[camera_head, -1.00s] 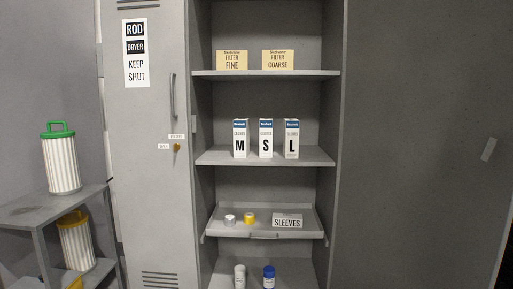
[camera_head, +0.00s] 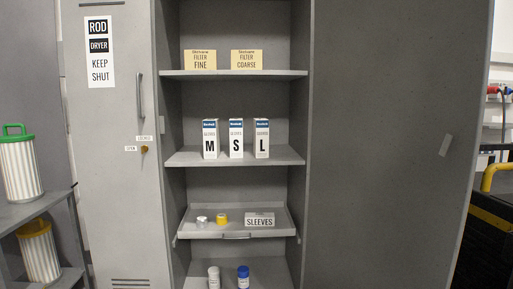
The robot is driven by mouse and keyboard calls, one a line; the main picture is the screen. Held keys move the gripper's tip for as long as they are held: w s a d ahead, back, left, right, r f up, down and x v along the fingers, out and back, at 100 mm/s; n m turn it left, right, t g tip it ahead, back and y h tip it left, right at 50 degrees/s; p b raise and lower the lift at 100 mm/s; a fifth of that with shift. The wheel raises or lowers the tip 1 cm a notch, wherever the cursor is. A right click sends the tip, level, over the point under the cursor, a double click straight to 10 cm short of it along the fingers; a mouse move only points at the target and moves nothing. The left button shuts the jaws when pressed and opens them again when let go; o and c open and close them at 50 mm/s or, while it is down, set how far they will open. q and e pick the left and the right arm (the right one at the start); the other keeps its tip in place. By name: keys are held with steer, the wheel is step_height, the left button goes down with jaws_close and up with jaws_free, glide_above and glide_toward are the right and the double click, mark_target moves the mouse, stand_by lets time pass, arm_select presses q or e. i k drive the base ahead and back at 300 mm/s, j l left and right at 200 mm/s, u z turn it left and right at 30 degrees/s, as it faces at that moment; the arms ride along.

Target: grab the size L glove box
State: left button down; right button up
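The size L glove box (camera_head: 261,139) is a white upright box with a blue top band and a black L. It stands at the right of three glove boxes on the middle shelf (camera_head: 191,158) of the open grey cabinet. The S box (camera_head: 236,139) is directly left of it with a small gap, and the M box (camera_head: 210,139) is left of that. Neither of my grippers shows in the head view.
The open cabinet door (camera_head: 390,150) stands to the right of the shelves. Filter boxes (camera_head: 200,60) sit above; a tray (camera_head: 195,232) with tapes and a sleeves box (camera_head: 260,220) is below. A side rack (camera_head: 40,208) with filter canisters stands left.

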mark_target(261, 125)
steer(key=i+j, duration=0.1)
steer(key=i, duration=0.25)
steer(key=i+j+z, duration=0.4)
steer(key=i, duration=0.2)
steer(key=i+j+z, duration=0.4)
steer(key=i+j, duration=0.1)
steer(key=i, duration=0.1)
